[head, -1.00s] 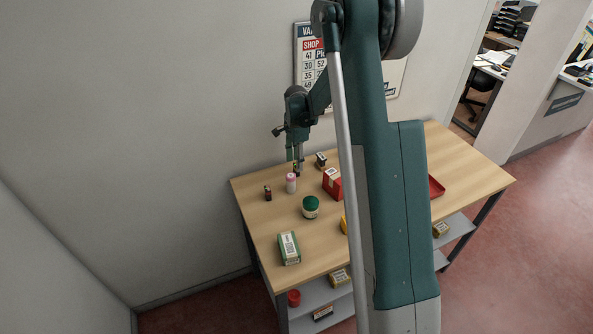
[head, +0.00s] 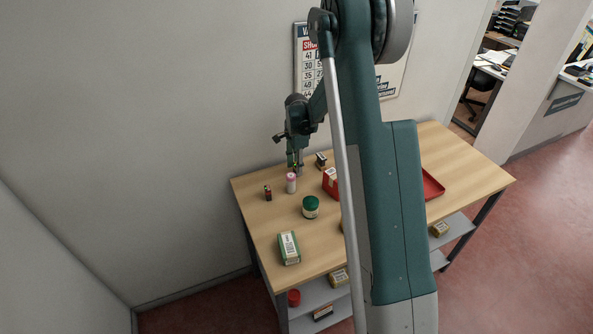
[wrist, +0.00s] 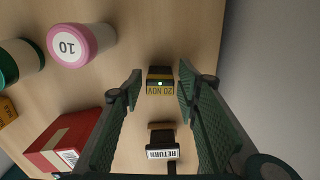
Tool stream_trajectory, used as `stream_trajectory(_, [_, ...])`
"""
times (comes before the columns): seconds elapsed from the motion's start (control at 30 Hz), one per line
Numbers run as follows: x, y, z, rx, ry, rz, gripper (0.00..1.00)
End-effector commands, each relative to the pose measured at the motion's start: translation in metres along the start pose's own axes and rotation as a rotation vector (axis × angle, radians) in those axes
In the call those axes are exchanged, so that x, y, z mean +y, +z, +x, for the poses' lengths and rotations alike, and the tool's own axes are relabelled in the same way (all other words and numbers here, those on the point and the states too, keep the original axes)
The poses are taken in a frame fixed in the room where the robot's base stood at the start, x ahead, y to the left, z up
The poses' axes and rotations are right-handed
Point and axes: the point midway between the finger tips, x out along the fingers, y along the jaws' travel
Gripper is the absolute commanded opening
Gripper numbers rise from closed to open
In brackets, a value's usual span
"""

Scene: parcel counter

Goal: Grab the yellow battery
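A small yellow-and-black block (wrist: 160,82) printed "20 NOV" stands on the wooden table, between the fingertips in the wrist view. Its colour fits the yellow battery, but I cannot tell for sure that it is a battery. My gripper (wrist: 160,88) is open, pointing down, with one finger on each side of the block and gaps showing between. In the head view my gripper (head: 296,168) is low over the far left part of the table and mostly hides the block.
A black "RETURN" stamp (wrist: 162,145) stands close by between the fingers' bases. A pink-capped bottle (wrist: 80,45), green-lidded jar (head: 311,206), red box (wrist: 65,143) and small red-and-black item (head: 268,193) stand nearby. A wall borders the table's back.

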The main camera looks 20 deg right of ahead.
Motion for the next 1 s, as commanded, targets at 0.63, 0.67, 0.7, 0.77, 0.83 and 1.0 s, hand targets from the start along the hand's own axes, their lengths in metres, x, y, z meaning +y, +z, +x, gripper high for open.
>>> stream_trajectory(0.63, [0.000, 0.000, -0.006, 0.000, 0.000, 0.000, 0.08])
stream_trajectory(0.67, [0.000, 0.000, -0.008, 0.000, 0.000, 0.000, 0.08])
stream_trajectory(0.7, [0.000, 0.000, -0.011, 0.000, 0.000, 0.000, 0.08])
stream_trajectory(0.77, [0.000, 0.000, -0.016, 0.000, 0.000, 0.000, 0.08])
stream_trajectory(0.83, [0.000, 0.000, -0.024, 0.000, 0.000, 0.000, 0.08])
stream_trajectory(1.0, [0.000, 0.000, -0.047, 0.000, 0.000, 0.000, 0.08])
